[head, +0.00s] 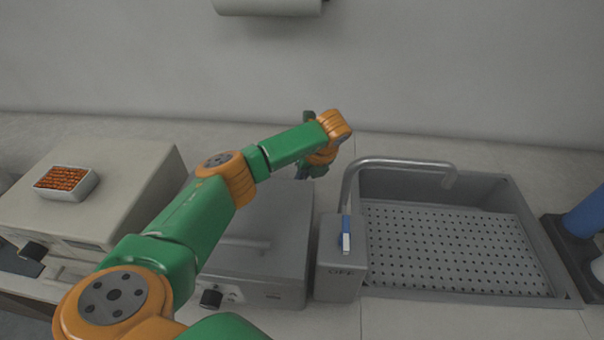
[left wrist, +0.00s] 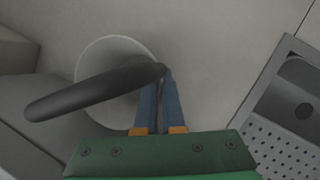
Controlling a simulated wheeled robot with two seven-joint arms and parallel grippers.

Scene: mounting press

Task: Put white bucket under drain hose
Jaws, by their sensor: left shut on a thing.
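The white bucket (left wrist: 84,59) shows in the left wrist view as a round, pale rim seen from above. A dark grey tube, which looks like the drain hose (left wrist: 85,92), crosses over the bucket's mouth and reaches the fingertips. In the head view my left gripper (head: 304,172) is behind the grey press (head: 285,225), where I cannot make out the bucket or hose. My right gripper is not in view.
A sink (head: 545,255) with a perforated bottom and a bent faucet (head: 400,162) stands right of the press. A grey box (head: 340,280) with a blue switch sits between them. A beige machine (head: 140,180) carrying a small tray (head: 93,184) is at left. Bare counter lies behind.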

